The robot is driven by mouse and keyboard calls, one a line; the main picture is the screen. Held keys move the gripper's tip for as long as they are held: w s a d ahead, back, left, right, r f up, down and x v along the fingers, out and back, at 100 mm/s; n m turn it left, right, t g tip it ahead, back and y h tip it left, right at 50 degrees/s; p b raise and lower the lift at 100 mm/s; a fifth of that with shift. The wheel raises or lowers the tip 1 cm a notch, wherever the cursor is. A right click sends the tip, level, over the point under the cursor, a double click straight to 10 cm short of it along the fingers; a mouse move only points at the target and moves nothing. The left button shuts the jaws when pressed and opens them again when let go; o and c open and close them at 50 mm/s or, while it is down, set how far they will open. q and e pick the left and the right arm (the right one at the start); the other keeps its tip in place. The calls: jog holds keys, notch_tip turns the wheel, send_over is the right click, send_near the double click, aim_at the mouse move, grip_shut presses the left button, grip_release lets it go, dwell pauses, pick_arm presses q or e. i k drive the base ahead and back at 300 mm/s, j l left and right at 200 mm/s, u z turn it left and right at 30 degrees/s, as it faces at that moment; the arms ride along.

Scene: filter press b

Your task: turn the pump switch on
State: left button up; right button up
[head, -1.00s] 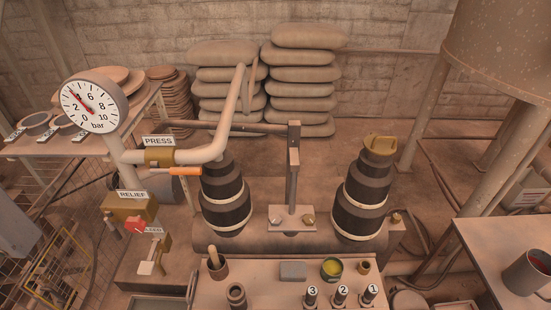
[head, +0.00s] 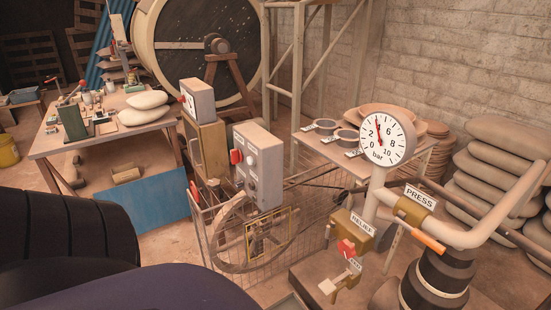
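A light grey control box (head: 262,168) stands near the middle of the head view, above a wire cage. A red knob (head: 237,156) sits on its left side, and its front carries small round fittings. I cannot read a label to tell which part is the pump switch, nor its on or off position. Behind it a second grey box (head: 200,98) with a dial and a red part on its side stands on a tan cabinet (head: 208,148). Neither of my grippers is in view.
The wire cage (head: 285,240) surrounds a large wheel (head: 240,232) below the control box. A bar gauge (head: 387,138), a RELIEF valve (head: 352,230) and the PRESS pipe (head: 470,236) stand on the right. A cluttered bench (head: 120,125) and blue panel (head: 150,200) are on the left.

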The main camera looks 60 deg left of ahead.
aim_at(236, 156)
jog(key=u, duration=1.85)
jog(key=i+j+z, duration=0.1)
jog(key=j, duration=0.3)
jog(key=i+j+z, duration=0.1)
jog(key=i+j, duration=0.15)
jog(key=j, duration=0.15)
jog(key=i+j, duration=0.15)
jog(key=j, duration=0.25)
jog(key=i+j+z, duration=0.15)
jog(key=j, duration=0.25)
jog(key=i+j+z, duration=0.1)
jog(key=j, duration=0.35)
jog(key=i+j+z, duration=0.1)
jog(key=j, duration=0.35)
jog(key=i+j+z, duration=0.1)
jog(key=j, duration=0.35)
